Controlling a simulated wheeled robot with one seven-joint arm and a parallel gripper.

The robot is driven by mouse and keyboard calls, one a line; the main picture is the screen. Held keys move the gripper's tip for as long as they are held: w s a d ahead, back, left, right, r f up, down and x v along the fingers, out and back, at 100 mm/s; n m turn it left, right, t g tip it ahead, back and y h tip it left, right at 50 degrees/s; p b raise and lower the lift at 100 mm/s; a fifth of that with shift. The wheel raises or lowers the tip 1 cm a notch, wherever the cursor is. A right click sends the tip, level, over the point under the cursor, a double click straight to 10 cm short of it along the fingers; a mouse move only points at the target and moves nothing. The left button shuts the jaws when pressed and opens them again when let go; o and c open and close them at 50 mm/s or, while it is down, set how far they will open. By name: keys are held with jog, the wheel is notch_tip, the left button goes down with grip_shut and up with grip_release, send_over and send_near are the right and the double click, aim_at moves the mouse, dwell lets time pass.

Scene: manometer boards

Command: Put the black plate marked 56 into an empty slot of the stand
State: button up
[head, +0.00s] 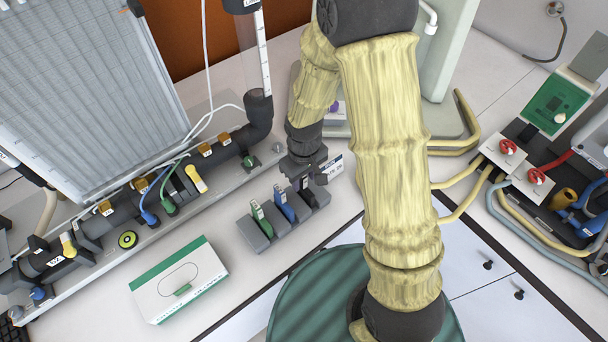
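The grey stand (262,241) is on the white worktop, left of my arm. A green plate (258,211) and a blue plate (285,204) stand upright in its slots. My gripper (304,179) points down over the stand's right end. A small dark piece with a pale edge shows between or just below the fingertips, at or in the right part of the stand. It may be the black plate, but I cannot read a 56 on it. The fingers are too small and dark to show whether they are shut on it.
A white and green box (180,281) lies left of the stand. A dark pipe (90,227) with coloured valves and tags runs behind it. A small white label (332,168) is beside my gripper. Red-handled valves (507,147) and hoses are at the right.

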notch_tip(320, 180, up, 17)
jog(key=b, duration=0.1)
jog(key=shift+r, duration=0.2)
dwell(0.4)
dwell(0.7)
jog(key=s+d+f+m+t, duration=0.1)
jog(key=s+d+f+m, duration=0.1)
jog(key=d, duration=0.4)
jog(key=s+d+f+m+t, duration=0.1)
jog(key=s+d+f+m, duration=0.1)
jog(key=s+d+m, duration=0.2)
jog(key=shift+d+f+m+t, duration=0.3)
jog(key=shift+d+f+m, duration=0.1)
jog(key=shift+d, duration=0.5)
